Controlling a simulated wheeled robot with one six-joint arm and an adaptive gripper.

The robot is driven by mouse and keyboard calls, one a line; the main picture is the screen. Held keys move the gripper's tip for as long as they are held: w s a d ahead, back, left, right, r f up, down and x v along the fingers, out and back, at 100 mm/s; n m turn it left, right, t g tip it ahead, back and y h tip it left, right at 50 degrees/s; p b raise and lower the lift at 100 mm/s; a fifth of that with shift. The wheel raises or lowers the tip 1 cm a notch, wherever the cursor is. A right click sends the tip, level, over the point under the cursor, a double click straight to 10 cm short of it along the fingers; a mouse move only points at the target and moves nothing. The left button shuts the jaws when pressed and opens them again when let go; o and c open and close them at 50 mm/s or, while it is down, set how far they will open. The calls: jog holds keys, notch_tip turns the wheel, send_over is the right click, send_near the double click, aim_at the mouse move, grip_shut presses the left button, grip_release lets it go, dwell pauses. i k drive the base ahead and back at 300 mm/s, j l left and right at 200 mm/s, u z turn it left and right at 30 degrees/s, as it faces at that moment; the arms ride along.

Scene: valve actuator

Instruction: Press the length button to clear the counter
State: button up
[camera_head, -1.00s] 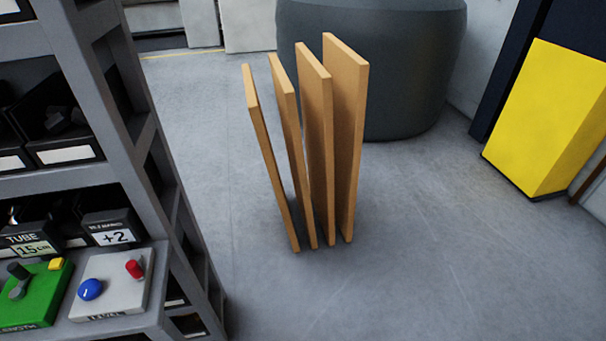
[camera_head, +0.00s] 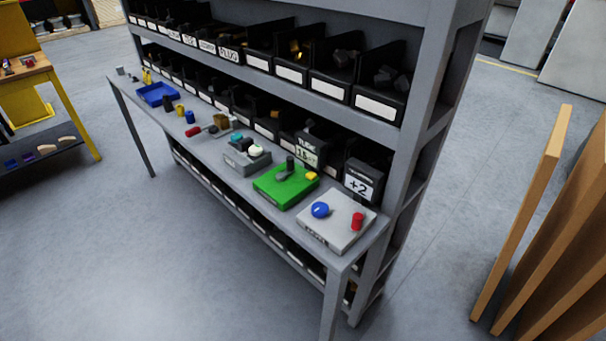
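The green length panel (camera_head: 268,193) sits on the grey shelf-bench (camera_head: 370,240). It bears a dark lever (camera_head: 286,172) and a small yellow button (camera_head: 312,176) at its right corner. A display (camera_head: 309,152) behind it reads "TUBE" with a number that looks like 15. A light grey level panel (camera_head: 318,235) with a blue knob (camera_head: 320,210) and a red control (camera_head: 357,221) stands to its right, below a box reading +2 (camera_head: 360,184). My gripper is not in view.
Leaning wooden boards (camera_head: 530,215) stand on the floor at right. A grey panel with buttons (camera_head: 247,158), small coloured parts and a blue tray (camera_head: 157,94) lie further left on the bench. A yellow-framed table (camera_head: 75,100) is at far left. Floor in front is open.

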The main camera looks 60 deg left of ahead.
aim_at(312, 175)
jog(key=u, duration=1.55)
